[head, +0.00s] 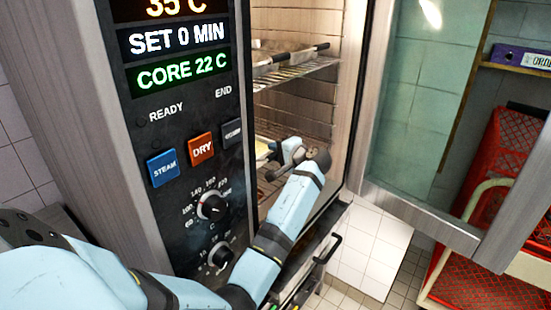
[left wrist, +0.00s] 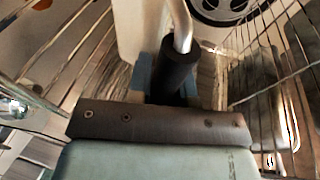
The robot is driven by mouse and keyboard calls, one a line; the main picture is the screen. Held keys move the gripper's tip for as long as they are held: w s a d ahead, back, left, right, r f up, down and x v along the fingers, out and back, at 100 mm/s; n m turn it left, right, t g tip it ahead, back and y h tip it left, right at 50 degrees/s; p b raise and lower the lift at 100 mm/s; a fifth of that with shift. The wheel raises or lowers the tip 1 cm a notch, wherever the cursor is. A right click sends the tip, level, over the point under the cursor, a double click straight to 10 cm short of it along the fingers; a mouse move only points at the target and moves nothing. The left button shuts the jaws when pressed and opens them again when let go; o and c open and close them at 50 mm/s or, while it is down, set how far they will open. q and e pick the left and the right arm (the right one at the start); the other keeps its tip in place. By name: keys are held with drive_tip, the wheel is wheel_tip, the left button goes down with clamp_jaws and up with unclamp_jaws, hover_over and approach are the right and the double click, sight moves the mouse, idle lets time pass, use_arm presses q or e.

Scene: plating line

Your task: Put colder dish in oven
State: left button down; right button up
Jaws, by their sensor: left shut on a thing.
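The oven (head: 190,110) stands open, with its control panel facing me. My left arm reaches into it, and my left gripper (head: 284,154) is inside at a lower rack level. In the left wrist view the gripper is shut on a black handle (left wrist: 177,72) with a bent steel rod. A pale dish (head: 264,148) shows beside the gripper, mostly hidden by the panel and my arm. Another dish (head: 272,56) with a dark-ended handle rests on the upper rack (head: 300,72). I cannot tell which dish is colder. My right gripper is out of view.
The oven panel reads "SET 0 MIN" and "CORE 22 C" above buttons and knobs. The glass door (head: 410,100) is swung open to the right. A red mesh-sided stand (head: 500,160) is behind it. Wire racks (left wrist: 275,50) flank the gripper closely.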

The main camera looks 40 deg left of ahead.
use_arm(q)
wheel_tip(320, 180, down, 3)
drive_tip(key=shift+r, duration=0.15)
drive_tip(key=c, duration=1)
unclamp_jaws()
drive_tip(key=shift+c, duration=0.2)
drive_tip(key=shift+d, duration=0.1)
